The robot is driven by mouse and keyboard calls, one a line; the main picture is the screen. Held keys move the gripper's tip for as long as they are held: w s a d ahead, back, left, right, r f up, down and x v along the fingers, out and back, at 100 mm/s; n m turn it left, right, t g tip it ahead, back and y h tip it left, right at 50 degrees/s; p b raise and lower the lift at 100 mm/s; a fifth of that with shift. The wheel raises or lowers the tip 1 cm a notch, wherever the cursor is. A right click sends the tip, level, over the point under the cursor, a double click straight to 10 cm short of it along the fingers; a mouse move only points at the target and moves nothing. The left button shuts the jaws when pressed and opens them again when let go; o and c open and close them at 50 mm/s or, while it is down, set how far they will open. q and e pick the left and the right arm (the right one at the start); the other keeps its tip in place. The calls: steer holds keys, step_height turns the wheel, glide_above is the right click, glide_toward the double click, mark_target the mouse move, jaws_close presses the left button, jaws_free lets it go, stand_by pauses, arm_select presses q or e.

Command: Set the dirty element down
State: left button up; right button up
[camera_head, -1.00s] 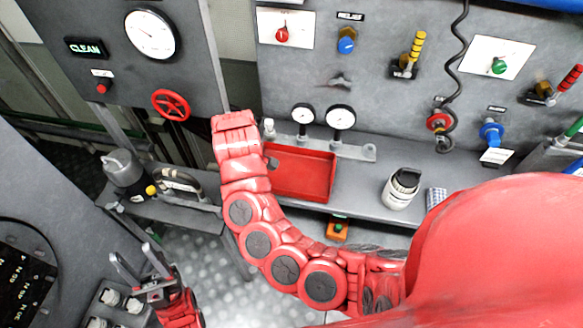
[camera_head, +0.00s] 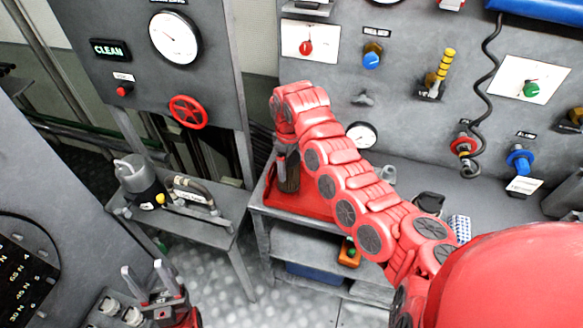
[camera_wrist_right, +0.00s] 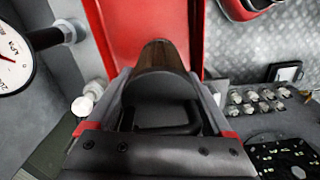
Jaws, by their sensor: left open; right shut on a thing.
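My right gripper (camera_head: 287,152) points down over the left part of the red tray (camera_head: 316,207) on the grey bench. It is shut on the dirty element (camera_head: 289,181), a brownish cylinder. In the right wrist view the element (camera_wrist_right: 164,57) shows its brown side and a dark end between the fingers, with the red tray (camera_wrist_right: 112,22) behind it. I cannot tell whether the element touches the tray floor. My arm hides much of the tray. My left gripper (camera_head: 146,284) is open and empty at the lower left, away from the bench.
A gauge (camera_head: 361,135) stands behind the tray. A dark-topped container (camera_head: 429,204) stands on the bench to the right. A small side table (camera_head: 190,226) holds a grey and black canister (camera_head: 138,181). A panel with valves and knobs rises behind the bench.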

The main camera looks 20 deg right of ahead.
steer(key=shift+w+d, duration=0.45)
steer(key=shift+p, duration=0.3)
step_height(320, 180, down, 3)
steer(key=shift+r+p, duration=0.1)
steer(key=shift+p, duration=1.05)
steer(key=shift+f, duration=0.35)
steer(key=shift+f, duration=0.1)
